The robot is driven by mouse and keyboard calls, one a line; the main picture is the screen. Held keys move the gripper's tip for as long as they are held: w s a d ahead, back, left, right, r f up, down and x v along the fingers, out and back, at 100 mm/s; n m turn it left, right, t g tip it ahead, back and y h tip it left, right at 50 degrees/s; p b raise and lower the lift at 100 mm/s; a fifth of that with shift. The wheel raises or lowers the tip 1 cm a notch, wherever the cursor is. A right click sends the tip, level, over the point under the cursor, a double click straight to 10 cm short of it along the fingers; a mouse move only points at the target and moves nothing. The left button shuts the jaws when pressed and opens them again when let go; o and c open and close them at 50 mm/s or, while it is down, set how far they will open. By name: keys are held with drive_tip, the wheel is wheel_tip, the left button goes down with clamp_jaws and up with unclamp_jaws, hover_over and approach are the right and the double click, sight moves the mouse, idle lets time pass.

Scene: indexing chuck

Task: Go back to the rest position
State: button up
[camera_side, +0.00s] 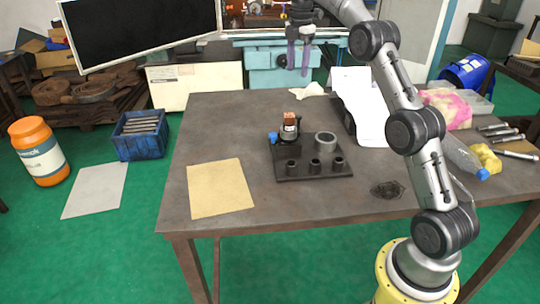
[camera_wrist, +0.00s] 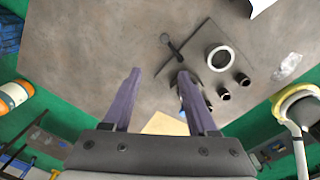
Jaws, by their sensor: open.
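My gripper (camera_side: 298,71) is open and empty, with its purple fingers pointing down, high above the far part of the table. In the wrist view my gripper (camera_wrist: 158,73) has nothing between its fingertips. The dark fixture plate (camera_side: 314,176) stands on the table, nearer the side camera than my gripper. At its back left is the chuck (camera_side: 289,131), with a brown block (camera_side: 289,118) upright in its top and a blue knob (camera_side: 273,137) at its left. In the wrist view the right finger covers most of the chuck.
A grey ring (camera_side: 325,141) and several small dark sockets (camera_side: 314,165) are on the plate. A tan sheet (camera_side: 220,188) lies at the left, and white paper (camera_side: 360,100) at the back right. A monitor (camera_side: 138,28) hangs at the upper left. The air around my gripper looks clear.

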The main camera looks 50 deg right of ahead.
drive_tip(key=s+a+r+t, duration=0.3)
drive_tip(key=s+a+r, duration=0.8)
drive_tip(key=a+r, duration=0.45)
drive_tip(key=s+a+f+m+t, duration=0.1)
drive_tip(key=s+a+f+m, duration=0.15)
drive_tip(key=s+a, duration=0.65)
drive_tip(key=s+a+f+m+t, duration=0.1)
drive_tip(key=s+f+m, duration=1.2)
drive_tip(key=f, duration=0.3)
drive_tip(key=shift+s+a+f, duration=0.15)
drive_tip(key=shift+s, duration=0.3)
